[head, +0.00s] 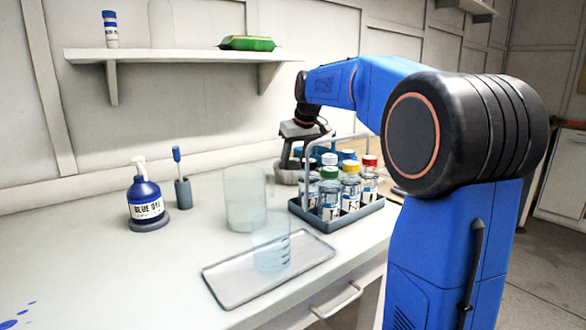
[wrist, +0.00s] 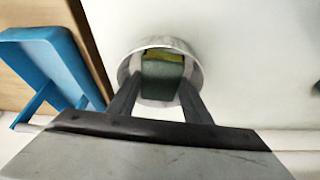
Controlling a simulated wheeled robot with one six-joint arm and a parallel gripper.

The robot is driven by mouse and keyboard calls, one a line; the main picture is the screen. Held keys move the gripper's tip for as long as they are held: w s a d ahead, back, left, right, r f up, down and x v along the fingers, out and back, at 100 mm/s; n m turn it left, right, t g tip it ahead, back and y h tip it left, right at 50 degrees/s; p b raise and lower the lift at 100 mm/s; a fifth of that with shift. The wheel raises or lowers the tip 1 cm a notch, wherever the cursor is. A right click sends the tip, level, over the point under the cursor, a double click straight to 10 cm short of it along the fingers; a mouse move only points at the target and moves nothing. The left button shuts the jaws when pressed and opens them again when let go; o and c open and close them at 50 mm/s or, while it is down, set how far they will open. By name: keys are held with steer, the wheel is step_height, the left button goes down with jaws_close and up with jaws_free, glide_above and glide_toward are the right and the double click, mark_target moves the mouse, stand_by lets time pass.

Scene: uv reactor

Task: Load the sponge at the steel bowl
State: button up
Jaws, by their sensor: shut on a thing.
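The sponge (wrist: 163,82), dark green with a yellow strip, sits between the fingertips of my gripper (wrist: 161,95) in the wrist view. My gripper is shut on it. The round steel bowl (wrist: 183,45) lies around and beneath the sponge as seen from the wrist. I cannot tell whether the sponge touches the bowl's bottom. In the head view my gripper (head: 298,152) points down at the bowl (head: 287,175), behind the bottle carrier. The fingertips and sponge are hidden there.
A carrier (head: 340,218) with a tall handle and several colour-capped bottles stands close in front of the bowl. A clear beaker (head: 243,195), a shallow tray (head: 235,287) with another clear vessel, a blue pump bottle (head: 146,200) and a brush holder (head: 183,193) share the counter. A shelf (head: 180,56) hangs above.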

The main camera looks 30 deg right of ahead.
mark_target(294, 164)
steer(key=shift+r, duration=3.65)
steer(key=shift+c, duration=0.2)
steer(key=shift+r, duration=0.1)
steer(key=shift+r, duration=1.95)
